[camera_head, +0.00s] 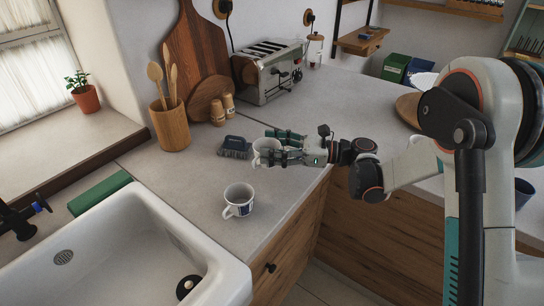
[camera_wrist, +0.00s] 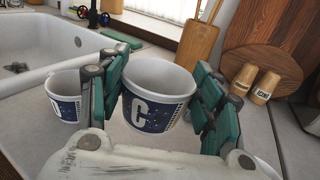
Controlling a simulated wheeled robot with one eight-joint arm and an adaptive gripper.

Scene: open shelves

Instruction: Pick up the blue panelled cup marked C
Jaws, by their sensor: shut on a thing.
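The blue panelled cup marked C (camera_wrist: 153,100) is white with a dark blue band and a white letter C. It sits upright between the teal fingers of my gripper (camera_wrist: 161,95) in the wrist view. My gripper is shut on it, one finger pad on each side. In the head view the cup (camera_head: 266,152) shows as a white shape between the fingers of my gripper (camera_head: 275,149), its letter out of sight. Whether it touches the counter is hard to tell. A second white cup with a blue panel (camera_head: 239,199) stands on the counter nearer the sink.
A dark brush (camera_head: 234,148) lies close behind the held cup. A utensil holder (camera_head: 170,125), wooden shakers (camera_head: 217,110) and a toaster (camera_head: 269,72) stand farther back. The white sink (camera_head: 150,215) is at left.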

